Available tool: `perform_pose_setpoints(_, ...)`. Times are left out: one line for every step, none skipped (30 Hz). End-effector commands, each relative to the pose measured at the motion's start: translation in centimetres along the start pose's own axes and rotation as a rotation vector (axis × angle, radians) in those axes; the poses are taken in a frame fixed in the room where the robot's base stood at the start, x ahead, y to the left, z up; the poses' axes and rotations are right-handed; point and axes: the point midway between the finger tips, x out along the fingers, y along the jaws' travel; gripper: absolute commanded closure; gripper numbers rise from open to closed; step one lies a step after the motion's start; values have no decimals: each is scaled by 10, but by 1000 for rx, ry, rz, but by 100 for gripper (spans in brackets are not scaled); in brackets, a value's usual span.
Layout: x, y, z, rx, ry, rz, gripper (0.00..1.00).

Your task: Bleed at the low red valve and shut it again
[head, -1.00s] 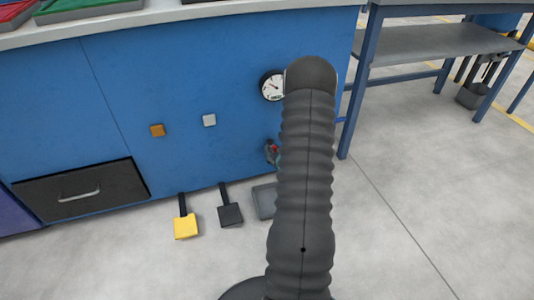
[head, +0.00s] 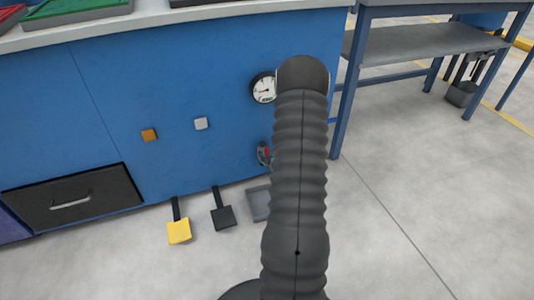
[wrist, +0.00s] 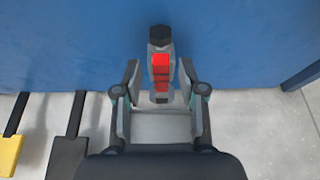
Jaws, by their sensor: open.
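The low valve with its red handle (wrist: 161,72) sits on the blue cabinet front, in the upper middle of the wrist view. In the head view the valve (head: 265,152) shows only partly, left of my arm. My gripper (wrist: 160,80) is open, with one finger on each side of the red handle and gaps visible between. Whether a finger touches the valve, I cannot tell. A grey tray (wrist: 160,126) lies on the floor below the valve; in the head view (head: 258,203) my arm hides part of it. A round gauge (head: 264,88) is above the valve.
A yellow pedal (head: 179,232) and a black pedal (head: 223,217) are on the floor left of the tray. Orange (head: 149,135) and white (head: 201,124) buttons are on the cabinet. A blue-legged bench (head: 420,48) stands right.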

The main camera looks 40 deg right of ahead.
Motion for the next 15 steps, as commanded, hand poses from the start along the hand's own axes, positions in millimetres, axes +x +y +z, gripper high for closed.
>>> perform_pose_setpoints(-8, -1, 1, 1, 0, -1, 59)
perform_pose_setpoints(-14, 0, 0, 1, 1, -1, 59)
perform_pose_setpoints(-22, -1, 0, 2, 1, -2, 59)
perform_pose_setpoints(-28, -1, 0, 2, 1, -3, 59)
perform_pose_setpoints(-34, -1, 1, 2, 0, -3, 59)
perform_pose_setpoints(-43, -1, 0, 2, 1, -3, 59)
perform_pose_setpoints(-49, -1, 0, 2, 1, -3, 59)
perform_pose_setpoints(-55, -1, 0, 1, 0, -3, 59)
perform_pose_setpoints(-63, -1, 0, 1, 1, -2, 59)
perform_pose_setpoints(-68, -1, 0, 1, 0, -3, 59)
perform_pose_setpoints(-73, -1, 0, 1, 1, -3, 59)
perform_pose_setpoints(-80, -1, 0, 1, 1, -3, 59)
perform_pose_setpoints(-84, -1, 0, 2, 1, -3, 59)
perform_pose_setpoints(-88, -1, 0, 1, 0, -2, 59)
perform_pose_setpoints(-93, -1, 1, 1, -1, -2, 59)
